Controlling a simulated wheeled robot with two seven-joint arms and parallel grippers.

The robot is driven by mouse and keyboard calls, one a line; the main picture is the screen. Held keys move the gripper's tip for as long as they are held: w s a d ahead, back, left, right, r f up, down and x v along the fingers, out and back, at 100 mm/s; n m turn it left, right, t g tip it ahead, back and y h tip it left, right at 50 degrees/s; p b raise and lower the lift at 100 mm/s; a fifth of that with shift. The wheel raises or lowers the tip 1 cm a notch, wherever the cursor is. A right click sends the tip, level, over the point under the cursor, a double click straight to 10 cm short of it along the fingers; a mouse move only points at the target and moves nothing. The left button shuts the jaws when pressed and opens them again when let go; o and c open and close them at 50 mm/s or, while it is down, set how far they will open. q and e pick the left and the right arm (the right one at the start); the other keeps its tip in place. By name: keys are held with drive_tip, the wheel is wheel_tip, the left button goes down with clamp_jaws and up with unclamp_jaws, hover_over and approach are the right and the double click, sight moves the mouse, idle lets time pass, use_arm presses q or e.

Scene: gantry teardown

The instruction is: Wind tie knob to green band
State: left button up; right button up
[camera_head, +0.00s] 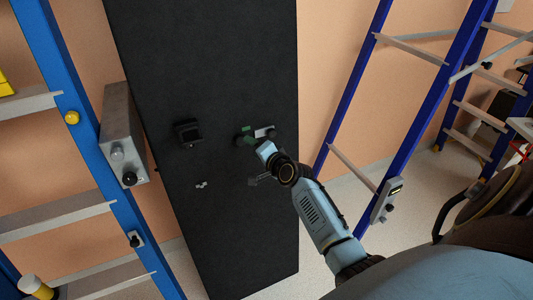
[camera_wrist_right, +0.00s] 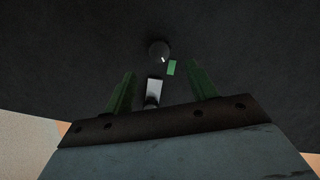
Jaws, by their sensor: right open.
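The tie knob (camera_wrist_right: 158,50) is a round dark knob with a small white mark, on a black surface in the right wrist view. The green band (camera_wrist_right: 171,67) is a small bright green patch beside it, down to its right. In the head view, the green band (camera_head: 248,128) shows on the black panel just beyond my right gripper (camera_head: 257,140). The right gripper's green fingers (camera_wrist_right: 162,88) are spread apart and short of the knob, with nothing gripped. I cannot clearly read the mark's angle. My left gripper is out of view.
The tall black panel (camera_head: 220,230) also carries a dark fitting (camera_head: 187,132). A grey box (camera_head: 118,120) with knobs is at its left, by a blue ladder (camera_head: 82,120). Another blue ladder (camera_head: 350,95) stands at the right, with a small grey unit (camera_head: 386,200).

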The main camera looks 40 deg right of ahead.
drive_tip(key=v, duration=0.6)
drive_tip(key=shift+s, duration=0.35)
